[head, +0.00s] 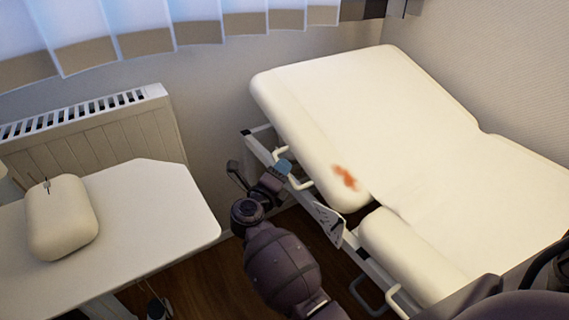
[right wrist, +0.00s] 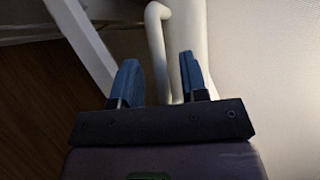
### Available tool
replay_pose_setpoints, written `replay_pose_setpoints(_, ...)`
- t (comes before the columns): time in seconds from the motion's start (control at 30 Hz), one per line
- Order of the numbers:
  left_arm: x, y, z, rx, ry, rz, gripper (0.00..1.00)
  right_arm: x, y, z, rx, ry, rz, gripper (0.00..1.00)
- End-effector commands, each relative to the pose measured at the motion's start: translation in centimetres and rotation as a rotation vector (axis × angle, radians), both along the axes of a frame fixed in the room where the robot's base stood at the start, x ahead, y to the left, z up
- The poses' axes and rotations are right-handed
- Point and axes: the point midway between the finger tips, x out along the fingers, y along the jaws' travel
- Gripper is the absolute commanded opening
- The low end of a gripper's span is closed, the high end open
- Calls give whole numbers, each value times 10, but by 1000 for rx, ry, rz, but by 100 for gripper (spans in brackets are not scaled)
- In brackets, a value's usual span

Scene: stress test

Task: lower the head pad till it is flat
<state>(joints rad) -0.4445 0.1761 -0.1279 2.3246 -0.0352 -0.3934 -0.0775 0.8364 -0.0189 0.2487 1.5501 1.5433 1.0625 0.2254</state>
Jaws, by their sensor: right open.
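The head pad (head: 370,105) is the cream upper section of the couch, with a red-brown stain (head: 345,178) near its edge. It stands tilted, higher than the adjoining couch section (head: 415,250). A white looped handle (head: 297,181) sits on the frame under the pad's side. My right gripper (head: 284,167) is at this handle, with blue fingertips. In the right wrist view the gripper (right wrist: 160,78) is open, and a white curved bar (right wrist: 157,40) lies between or just beyond its fingers. Contact cannot be told. My left gripper is not seen.
A white table (head: 165,215) with a cream cushion-like object (head: 62,218) stands at the left. A radiator (head: 95,140) is behind it. A white label plate (head: 330,222) hangs on the couch frame, and a grey loop (head: 368,298) is lower down. Wooden floor shows between table and couch.

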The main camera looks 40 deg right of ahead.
Motion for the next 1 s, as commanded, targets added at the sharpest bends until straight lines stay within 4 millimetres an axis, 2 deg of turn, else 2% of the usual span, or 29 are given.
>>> replay_pose_setpoints(0.2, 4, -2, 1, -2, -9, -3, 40, 2, -7, 0, 0, 0, 0, 40)
replay_pose_setpoints(0.57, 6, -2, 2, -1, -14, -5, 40, 2, -8, 0, 0, 0, 0, 40)
replay_pose_setpoints(0.83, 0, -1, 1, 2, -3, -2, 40, 2, -8, 0, 0, 0, 0, 0)
replay_pose_setpoints(1.0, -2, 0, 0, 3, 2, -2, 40, 2, -8, 0, 0, 0, 0, 0)
